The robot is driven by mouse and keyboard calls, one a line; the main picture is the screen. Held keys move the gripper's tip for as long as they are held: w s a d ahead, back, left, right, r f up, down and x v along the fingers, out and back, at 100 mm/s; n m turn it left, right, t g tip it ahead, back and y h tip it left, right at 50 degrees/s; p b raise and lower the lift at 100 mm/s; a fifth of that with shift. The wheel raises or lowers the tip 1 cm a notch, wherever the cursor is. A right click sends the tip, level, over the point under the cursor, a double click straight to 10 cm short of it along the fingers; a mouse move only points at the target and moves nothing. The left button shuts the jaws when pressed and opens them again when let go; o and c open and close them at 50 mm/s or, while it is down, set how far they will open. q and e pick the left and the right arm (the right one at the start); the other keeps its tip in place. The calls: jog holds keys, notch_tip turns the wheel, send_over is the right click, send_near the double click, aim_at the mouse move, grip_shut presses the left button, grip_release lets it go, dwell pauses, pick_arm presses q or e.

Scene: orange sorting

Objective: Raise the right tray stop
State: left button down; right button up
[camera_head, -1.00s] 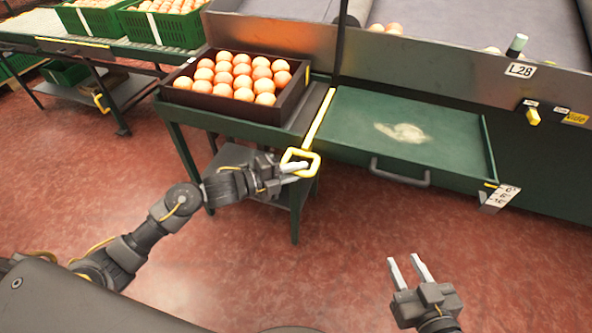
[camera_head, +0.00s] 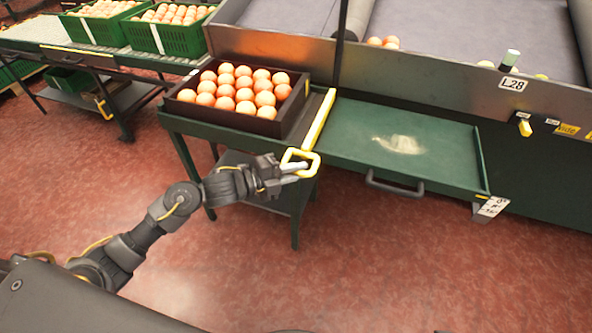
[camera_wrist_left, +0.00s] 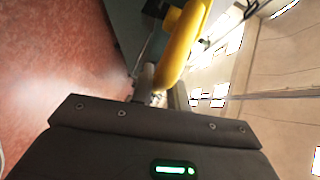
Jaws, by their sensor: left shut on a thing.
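A yellow bar (camera_head: 320,118) runs along the left edge of the green tray (camera_head: 400,165), between it and the stand with the crate. I take this bar for the tray stop. Its near end carries a yellow loop handle (camera_head: 315,163). My left gripper (camera_head: 297,168) is shut on the loop, reaching in from the left. In the left wrist view the yellow loop (camera_wrist_left: 182,45) is close up, by a finger of my gripper (camera_wrist_left: 146,82); the other finger is hidden. My right gripper is in neither current view.
A dark crate (camera_head: 226,122) full of oranges stands on the green stand left of the bar. The tray holds only a pale patch, with a dark handle (camera_head: 395,187) in front. A metal wall (camera_head: 420,75) rises behind. The red floor in front is clear.

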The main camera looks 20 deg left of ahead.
pick_arm(q)
jog(key=shift+w+r, duration=0.1)
jog(key=shift+r, duration=0.25)
jog(key=c, duration=1.4)
grip_release()
jog(key=shift+o, duration=0.2)
jog(key=shift+f, duration=0.1)
